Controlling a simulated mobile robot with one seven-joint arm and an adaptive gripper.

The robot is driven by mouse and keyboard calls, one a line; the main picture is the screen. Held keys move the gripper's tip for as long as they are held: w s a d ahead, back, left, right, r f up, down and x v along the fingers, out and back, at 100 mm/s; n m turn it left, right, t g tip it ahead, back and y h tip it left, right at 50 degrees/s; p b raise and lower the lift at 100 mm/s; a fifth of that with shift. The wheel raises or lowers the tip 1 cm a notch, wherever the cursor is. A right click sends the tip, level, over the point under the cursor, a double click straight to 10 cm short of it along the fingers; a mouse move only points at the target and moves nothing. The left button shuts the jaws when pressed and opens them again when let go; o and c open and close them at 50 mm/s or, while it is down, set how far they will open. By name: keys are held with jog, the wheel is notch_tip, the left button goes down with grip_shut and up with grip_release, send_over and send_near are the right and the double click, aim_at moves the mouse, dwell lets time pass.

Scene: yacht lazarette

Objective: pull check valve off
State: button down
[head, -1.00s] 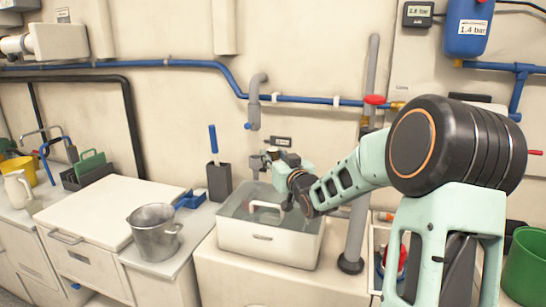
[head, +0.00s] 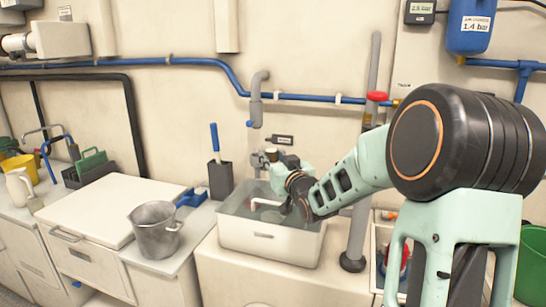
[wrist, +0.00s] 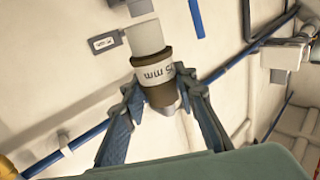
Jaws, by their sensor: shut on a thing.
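In the head view my gripper (head: 272,160) is above the back of a sink basin (head: 262,238). The grey downpipe (head: 256,112) ends above it, with wall visible between. The held fitting is small and partly hidden there.
A grey upright pipe (head: 355,240) stands right of the basin, behind my forearm. A metal bucket (head: 156,232) and a dark holder with a blue-handled tool (head: 220,180) stand left. A blue pipe (head: 190,62) runs along the wall. The white lid (head: 105,210) is bare.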

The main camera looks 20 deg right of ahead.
jog(key=s+a+b, duration=0.1)
jog(key=s+a, duration=0.2)
jog(key=s, duration=0.2)
jog(key=shift+a, duration=0.2)
dwell(0.6)
jog(key=shift+s, duration=0.1)
